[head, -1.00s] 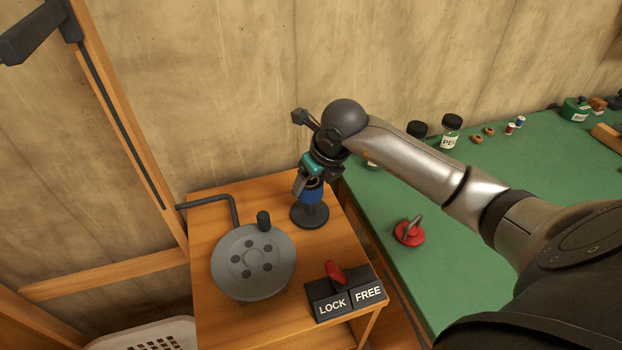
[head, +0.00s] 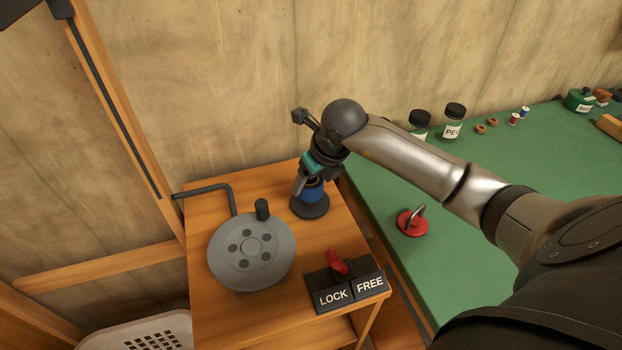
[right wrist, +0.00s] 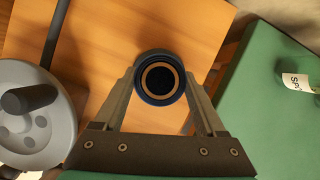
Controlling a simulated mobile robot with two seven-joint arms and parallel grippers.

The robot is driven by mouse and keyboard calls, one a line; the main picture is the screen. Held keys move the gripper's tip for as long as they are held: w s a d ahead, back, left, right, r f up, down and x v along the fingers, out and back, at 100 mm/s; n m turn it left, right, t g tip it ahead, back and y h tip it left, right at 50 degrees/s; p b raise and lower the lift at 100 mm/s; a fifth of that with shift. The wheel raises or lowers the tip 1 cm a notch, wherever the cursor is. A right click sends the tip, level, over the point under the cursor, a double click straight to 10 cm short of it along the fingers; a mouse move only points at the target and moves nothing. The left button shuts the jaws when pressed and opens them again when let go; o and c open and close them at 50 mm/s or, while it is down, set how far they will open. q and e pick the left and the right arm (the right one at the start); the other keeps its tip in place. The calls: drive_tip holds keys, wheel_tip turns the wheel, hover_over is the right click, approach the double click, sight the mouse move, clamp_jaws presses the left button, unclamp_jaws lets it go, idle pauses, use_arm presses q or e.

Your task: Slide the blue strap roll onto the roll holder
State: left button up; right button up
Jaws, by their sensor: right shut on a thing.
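The blue strap roll (head: 314,190) is upright, low over the round dark base of the roll holder (head: 311,211). No post shows between the roll and the base; whether they touch I cannot tell. My right gripper (head: 308,185) comes from above and is shut on the roll. In the right wrist view, its two fingers (right wrist: 160,90) hold the sides of the roll (right wrist: 160,103). The roll's light brown core ring faces the camera, and its middle is dark, so the post inside is not clearly seen. My left gripper is not in view.
Left of the holder is a grey crank disc (head: 252,262) with a knob. In front is a LOCK/FREE switch box (head: 345,288) with a red lever. A red-based item (head: 412,223) and jars (head: 453,122) stand on the green bench (head: 470,230) to the right.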

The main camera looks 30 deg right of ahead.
drive_tip(key=shift+f+b, duration=0.75)
drive_tip(key=shift+f, duration=0.3)
drive_tip(key=o, duration=1.3)
drive_tip(key=p+v, duration=0.2)
drive_tip(key=v, duration=1.3)
drive_tip(key=shift+r+p, duration=0.2)
drive_tip(key=shift+p, duration=0.15)
